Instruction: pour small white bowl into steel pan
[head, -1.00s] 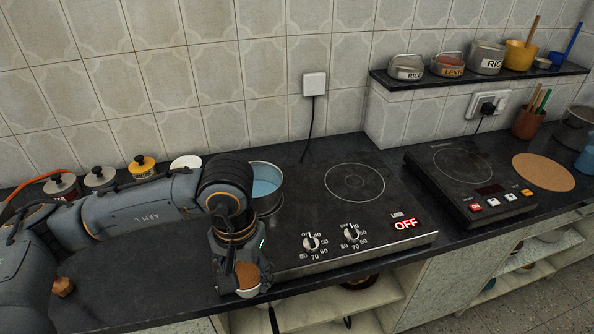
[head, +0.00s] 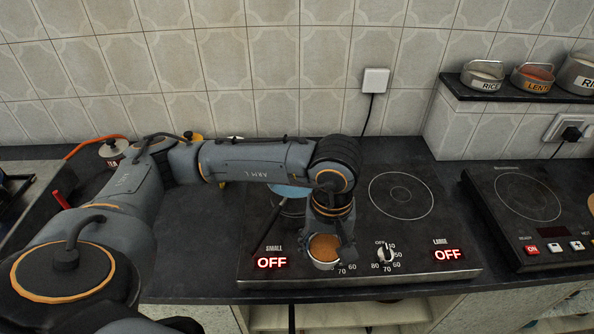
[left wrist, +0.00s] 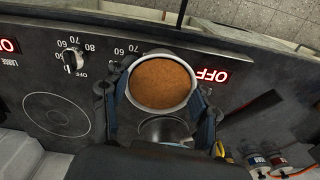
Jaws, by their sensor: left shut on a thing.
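My left gripper (head: 330,240) is shut on the small white bowl (head: 324,266), one finger on each side. The bowl looks about upright and holds brown powder or grain; it also shows in the left wrist view (left wrist: 162,107). The steel pan (head: 290,207) stands on the left burner of the cooktop, with light-blue liquid or interior showing. My arm and gripper partly hide it. The bowl is in front and slightly right of the pan, above the cooktop's front controls. In the left wrist view, part of the pan (left wrist: 165,130) shows beside the bowl. My right gripper is not in view.
The black cooktop (head: 440,225) has an empty right burner (head: 400,195) and displays reading OFF. A second hob (head: 530,205) is to the right. Lidded jars (head: 112,152) stand back left. A wall shelf (head: 510,92) holds labelled containers.

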